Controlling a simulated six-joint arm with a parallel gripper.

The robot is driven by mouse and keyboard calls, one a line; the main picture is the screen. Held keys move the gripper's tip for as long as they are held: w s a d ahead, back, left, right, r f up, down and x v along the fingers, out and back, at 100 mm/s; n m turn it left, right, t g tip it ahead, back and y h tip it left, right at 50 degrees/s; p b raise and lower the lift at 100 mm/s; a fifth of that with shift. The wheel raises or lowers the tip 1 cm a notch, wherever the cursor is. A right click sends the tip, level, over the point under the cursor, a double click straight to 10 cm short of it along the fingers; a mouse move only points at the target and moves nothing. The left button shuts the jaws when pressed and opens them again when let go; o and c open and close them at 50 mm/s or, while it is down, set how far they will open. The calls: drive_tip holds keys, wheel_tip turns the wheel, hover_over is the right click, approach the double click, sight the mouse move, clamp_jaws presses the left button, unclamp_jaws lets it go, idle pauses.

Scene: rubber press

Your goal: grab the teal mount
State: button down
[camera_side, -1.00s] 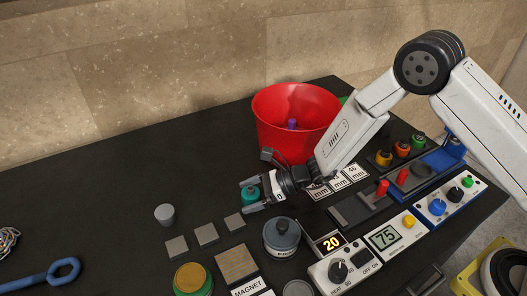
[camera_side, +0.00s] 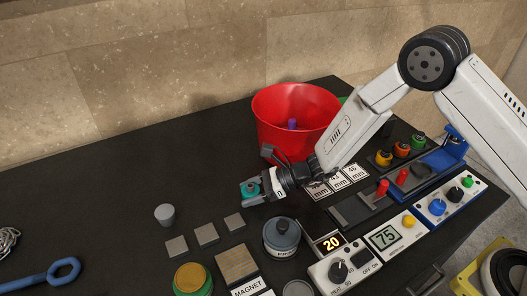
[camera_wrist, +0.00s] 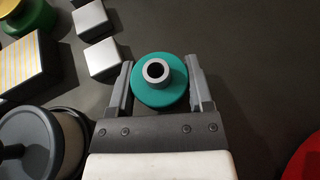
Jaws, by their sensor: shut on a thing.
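The teal mount (camera_wrist: 143,92) is a round teal disc with a grey metal ring on top. It sits between the two fingers of my gripper (camera_wrist: 160,88) in the wrist view, and the fingers touch its sides. In the side view the teal mount (camera_side: 249,188) shows between the fingertips of my gripper (camera_side: 251,191), low over the black table. I cannot tell whether it still touches the table. The mount's lower part is hidden by the near finger in the side view.
A red bucket (camera_side: 275,128) with a purple thing inside stands just behind my gripper. A grey lidded pot (camera_side: 281,240), small metal blocks (camera_side: 206,234) and a striped magnet plate (camera_side: 236,264) lie in front. Control boxes (camera_side: 342,268) stand to the right.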

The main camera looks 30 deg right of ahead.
drive_tip(key=shift+r, duration=0.45)
drive_tip(key=s+d+r, duration=0.5)
drive_tip(key=s+r, duration=0.6)
drive_tip(key=s, duration=0.1)
drive_tip(key=shift+s+d, duration=0.4)
drive_tip(key=shift+r, duration=0.1)
